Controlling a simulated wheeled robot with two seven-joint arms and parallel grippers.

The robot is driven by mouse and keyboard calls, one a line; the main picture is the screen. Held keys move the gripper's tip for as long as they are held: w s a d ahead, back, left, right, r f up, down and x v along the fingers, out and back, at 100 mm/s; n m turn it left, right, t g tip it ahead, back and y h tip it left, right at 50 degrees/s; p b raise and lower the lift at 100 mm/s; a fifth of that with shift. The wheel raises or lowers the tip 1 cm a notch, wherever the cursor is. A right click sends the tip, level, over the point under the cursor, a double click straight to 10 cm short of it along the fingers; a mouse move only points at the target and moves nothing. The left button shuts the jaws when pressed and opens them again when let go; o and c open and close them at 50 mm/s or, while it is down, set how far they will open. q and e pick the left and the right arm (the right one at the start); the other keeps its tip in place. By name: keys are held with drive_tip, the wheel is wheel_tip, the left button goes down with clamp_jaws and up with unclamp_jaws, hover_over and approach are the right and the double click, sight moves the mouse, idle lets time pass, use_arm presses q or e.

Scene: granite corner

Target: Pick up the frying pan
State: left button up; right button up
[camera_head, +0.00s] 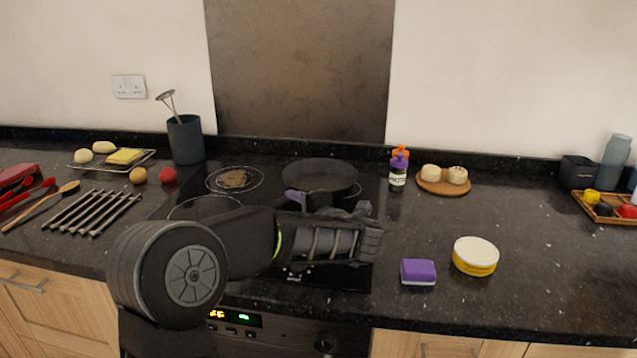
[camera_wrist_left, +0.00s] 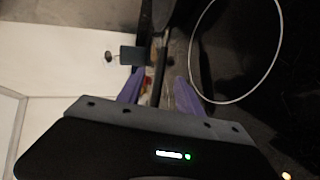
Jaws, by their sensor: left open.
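The frying pan (camera_head: 322,178) is dark and round and sits upright on the back right of the black hob. My left arm crosses in front of it and hides part of its near side and handle area. My left gripper (camera_head: 294,197) is at the pan's near left side, with one purple fingertip showing there. In the left wrist view the two purple fingers (camera_wrist_left: 158,90) are apart, and a dark bar (camera_wrist_left: 160,48), perhaps the pan's handle, lies just ahead of the gap. My right gripper is not in view.
A brown patty (camera_head: 232,178) lies on the back left burner. A purple sponge (camera_head: 418,272) and a yellow tub (camera_head: 475,257) are nearer. The right-hand counter middle is clear.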

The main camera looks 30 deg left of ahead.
sight(282, 202)
use_arm(q)
drive_tip(key=shift+x, duration=1.35)
drive_tip(key=shift+p+x, duration=0.45)
drive_tip(key=shift+x, duration=2.2)
drive_tip(key=shift+s+f, duration=0.1)
drive_tip(key=shift+c, duration=0.4)
clamp_jaws()
